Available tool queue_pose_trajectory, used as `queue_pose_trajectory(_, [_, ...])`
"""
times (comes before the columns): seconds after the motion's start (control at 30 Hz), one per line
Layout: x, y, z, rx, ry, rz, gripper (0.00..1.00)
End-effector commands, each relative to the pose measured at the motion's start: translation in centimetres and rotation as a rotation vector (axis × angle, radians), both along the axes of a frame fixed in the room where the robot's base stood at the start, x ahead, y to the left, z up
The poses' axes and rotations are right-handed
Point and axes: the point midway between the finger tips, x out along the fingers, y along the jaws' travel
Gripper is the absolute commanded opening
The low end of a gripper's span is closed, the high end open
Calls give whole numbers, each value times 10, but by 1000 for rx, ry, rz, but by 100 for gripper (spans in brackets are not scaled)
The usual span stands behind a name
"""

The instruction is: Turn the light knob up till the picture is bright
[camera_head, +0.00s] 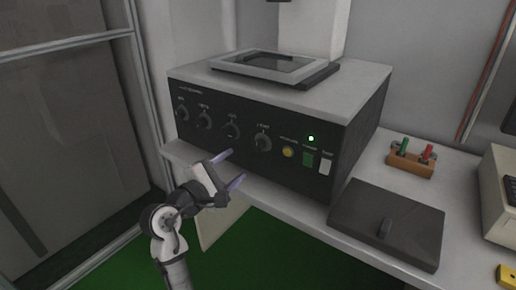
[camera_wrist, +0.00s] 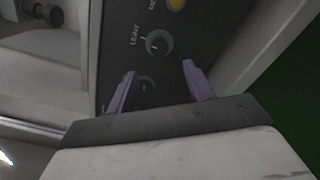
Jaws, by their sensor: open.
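The black control panel (camera_head: 225,158) of a grey box carries a row of several dark knobs. The light knob (camera_head: 263,142) is the rightmost, beside a yellow button (camera_head: 288,152). In the wrist view the light knob (camera_wrist: 158,42), labelled LIGHT, lies beyond my fingertips, with a pale pointer mark. My gripper (camera_head: 235,167) is open and empty in front of the panel, below and left of the light knob. In the wrist view my gripper (camera_wrist: 159,69) has its fingers apart, with another knob (camera_wrist: 145,85) partly hidden between them. The framed dark pane (camera_head: 280,66) on the box looks dim.
A green lamp (camera_head: 311,139) is lit above a green switch (camera_head: 308,159) and a white switch (camera_head: 325,167). A dark flat lid (camera_head: 388,222) lies on the bench right of the box. A wooden block (camera_head: 408,163) holds green and red pegs. A glazed partition (camera_head: 66,130) stands left.

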Motion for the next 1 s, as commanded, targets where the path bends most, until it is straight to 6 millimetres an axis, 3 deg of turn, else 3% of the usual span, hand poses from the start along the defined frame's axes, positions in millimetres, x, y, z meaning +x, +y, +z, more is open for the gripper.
queue_pose_trajectory(0.3, [56, -40, 2, 2, -3, 0, 52])
queue_pose_trajectory(0.5, [79, -57, 2, 1, -4, 2, 52])
queue_pose_trajectory(0.93, [88, -63, 1, 2, -4, 4, 52])
queue_pose_trajectory(1.0, [88, -63, 1, 2, -4, 4, 46])
